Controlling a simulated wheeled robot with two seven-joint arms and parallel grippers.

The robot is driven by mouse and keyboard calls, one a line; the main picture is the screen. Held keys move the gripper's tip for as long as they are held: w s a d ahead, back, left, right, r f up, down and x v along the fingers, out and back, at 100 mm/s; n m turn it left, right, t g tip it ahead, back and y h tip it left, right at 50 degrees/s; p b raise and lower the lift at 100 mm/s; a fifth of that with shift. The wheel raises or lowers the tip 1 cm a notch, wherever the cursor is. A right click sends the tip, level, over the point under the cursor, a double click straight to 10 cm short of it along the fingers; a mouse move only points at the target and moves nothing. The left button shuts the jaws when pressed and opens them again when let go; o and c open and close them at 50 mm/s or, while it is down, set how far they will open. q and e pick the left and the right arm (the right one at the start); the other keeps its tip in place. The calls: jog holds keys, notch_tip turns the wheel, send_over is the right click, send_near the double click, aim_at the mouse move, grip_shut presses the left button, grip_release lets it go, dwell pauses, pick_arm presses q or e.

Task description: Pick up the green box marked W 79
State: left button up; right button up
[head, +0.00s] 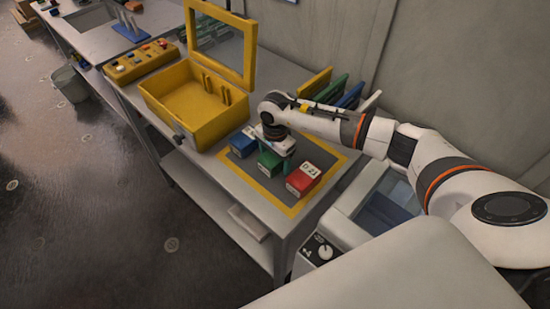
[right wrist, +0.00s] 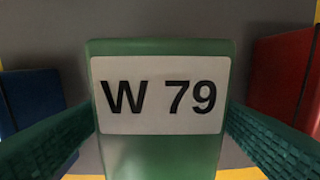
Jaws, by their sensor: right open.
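The green box (head: 268,162) stands on a grey mat with a yellow border, between a blue box (head: 243,140) and a red box (head: 303,178). In the right wrist view the green box (right wrist: 160,125) fills the middle, with a white label reading W 79. My right gripper (head: 275,150) is open over the green box. Its two green ridged fingers (right wrist: 160,130) stand on either side of the box in the right wrist view. I cannot tell whether they touch it. My left gripper is not in view.
The blue box (right wrist: 32,100) and red box (right wrist: 285,75) flank the fingers closely. A yellow open case (head: 200,110) with a raised lid stands left of the mat (head: 250,178). Upright coloured panels (head: 350,95) stand behind my right arm. A bucket (head: 70,84) is on the floor.

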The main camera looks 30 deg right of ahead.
jog(key=c, duration=1.1)
jog(key=shift+r, duration=0.1)
jog(key=shift+c, duration=0.2)
